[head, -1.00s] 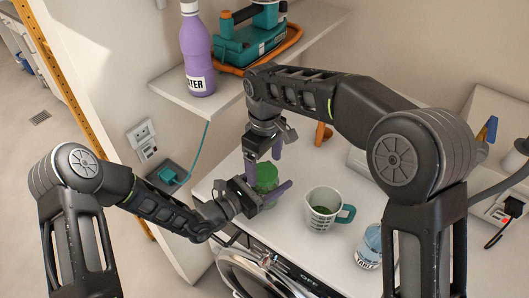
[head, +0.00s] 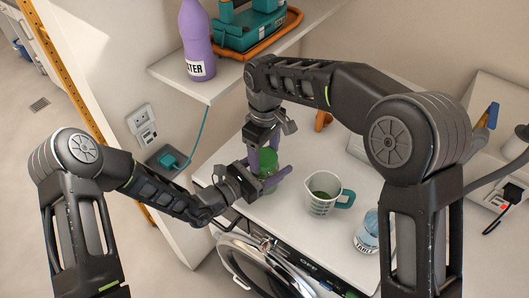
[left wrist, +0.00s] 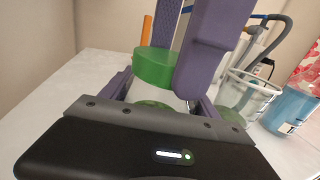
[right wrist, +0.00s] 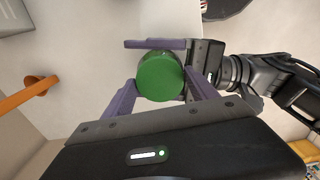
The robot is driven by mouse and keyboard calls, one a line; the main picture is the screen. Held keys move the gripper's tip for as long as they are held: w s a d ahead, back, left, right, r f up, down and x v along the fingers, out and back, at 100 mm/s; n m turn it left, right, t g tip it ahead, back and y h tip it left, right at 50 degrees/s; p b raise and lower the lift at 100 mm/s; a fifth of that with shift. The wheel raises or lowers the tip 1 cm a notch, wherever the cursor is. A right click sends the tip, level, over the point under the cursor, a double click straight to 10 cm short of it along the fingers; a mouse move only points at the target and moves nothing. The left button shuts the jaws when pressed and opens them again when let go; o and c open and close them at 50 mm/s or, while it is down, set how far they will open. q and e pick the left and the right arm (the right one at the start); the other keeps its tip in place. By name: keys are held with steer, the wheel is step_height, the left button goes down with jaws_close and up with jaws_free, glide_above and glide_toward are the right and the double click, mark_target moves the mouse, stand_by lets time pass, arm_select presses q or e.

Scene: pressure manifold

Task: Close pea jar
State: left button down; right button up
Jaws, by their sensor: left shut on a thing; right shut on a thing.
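The pea jar (left wrist: 183,102) is a clear glass jar with green inside, standing on the white worktop. My left gripper (head: 268,181) is shut around its body from the side. The green lid (left wrist: 152,66) sits at the jar's top; it also shows in the head view (head: 267,160) and from above in the right wrist view (right wrist: 160,77). My right gripper (head: 263,150) comes from above and is shut on the lid, one finger on each side. I cannot tell whether the lid is seated fully on the rim. The fingers hide part of the jar.
A measuring cup (head: 322,205) with green contents and a teal handle stands right of the jar. A blue labelled container (head: 367,235) is farther right. An orange object (head: 322,120) stands behind. A shelf (head: 190,82) with a purple bottle (head: 196,40) hangs at upper left.

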steer(key=c, duration=0.6)
steer(key=o, duration=1.6)
steer(key=shift+o, duration=0.2)
steer(key=shift+r, duration=0.1)
step_height(320, 180, up, 7)
steer(key=shift+r, duration=0.2)
arm_select(q)
steer(key=shift+c, duration=0.6)
jaws_free()
steer(key=shift+s+a+f, duration=0.1)
steer(key=shift+s+a, duration=0.3)
steer(key=shift+a, duration=0.15)
arm_select(e)
steer(key=shift+f, duration=0.3)
arm_select(q)
steer(key=b+v, duration=0.2)
steer(key=v, duration=0.4)
steer(key=shift+s+a, duration=0.15)
arm_select(e)
steer(key=shift+f, duration=0.7)
